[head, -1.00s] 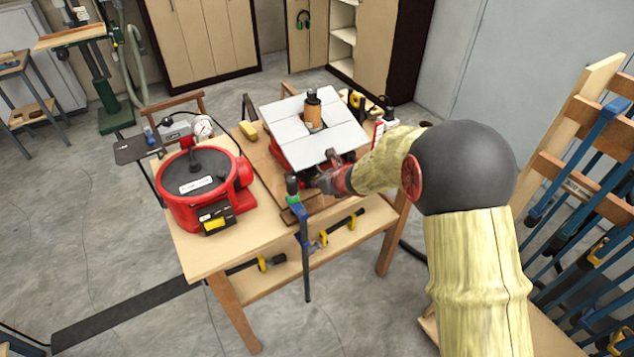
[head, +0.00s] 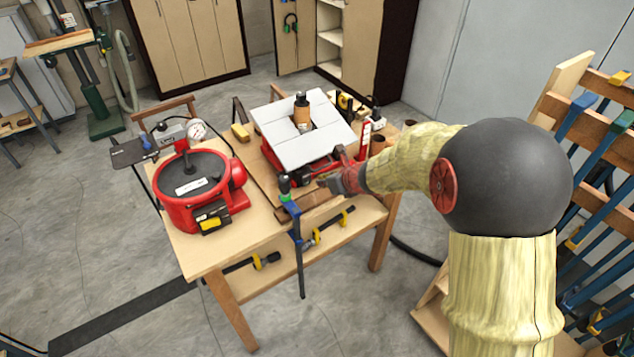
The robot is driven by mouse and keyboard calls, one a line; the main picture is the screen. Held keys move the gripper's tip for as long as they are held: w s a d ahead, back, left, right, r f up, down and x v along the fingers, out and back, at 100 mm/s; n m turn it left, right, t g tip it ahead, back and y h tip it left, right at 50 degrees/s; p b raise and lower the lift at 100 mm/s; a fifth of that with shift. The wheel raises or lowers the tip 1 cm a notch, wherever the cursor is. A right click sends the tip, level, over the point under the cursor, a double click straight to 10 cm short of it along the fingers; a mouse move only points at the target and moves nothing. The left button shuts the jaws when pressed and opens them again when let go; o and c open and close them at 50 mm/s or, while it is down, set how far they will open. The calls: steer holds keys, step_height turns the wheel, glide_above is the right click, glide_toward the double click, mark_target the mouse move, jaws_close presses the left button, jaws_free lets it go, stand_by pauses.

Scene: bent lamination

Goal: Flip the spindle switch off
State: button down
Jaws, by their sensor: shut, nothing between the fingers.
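The spindle machine (head: 285,152) stands on the workbench with a tilted pale grey top and a red body below it. A brown spindle drum (head: 302,115) with a dark top sticks up through the top's middle opening. My gripper (head: 329,180) is at the machine's front right, near the lower red body, shut and empty. Dark and red parts show on the front of the body beside the gripper. I cannot make out the switch or its position at this size, nor whether the gripper touches the machine.
A red round machine (head: 188,205) with a black lid stands at the left of the bench (head: 240,250). A green and blue clamp (head: 291,205) stands upright at the bench's front edge, close left of my gripper. A clamp rack (head: 590,170) stands at the right.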

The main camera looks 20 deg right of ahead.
steer(key=shift+v, duration=1.3)
steer(key=shift+a+r, duration=0.1)
steer(key=shift+r, duration=0.05)
steer(key=s+a+n+g+y+b, duration=0.1)
steer(key=s+a+n+g, duration=0.25)
steer(key=s+n, duration=0.55)
steer(key=s+a+n+g+y+b, duration=0.15)
steer(key=s+a+n, duration=0.25)
steer(key=s+n, duration=0.55)
steer(key=s+d+r+n+h+b, duration=0.2)
steer(key=s+n+b, duration=0.1)
steer(key=s+n, duration=0.4)
steer(key=s+d+r+n+t+h+b, duration=0.1)
steer(key=s+d+r+n+h+b, duration=0.2)
steer(key=s+n, duration=0.4)
steer(key=shift+s+t+b, duration=0.3)
steer(key=shift+s+b, duration=0.4)
steer(key=shift+s, duration=0.15)
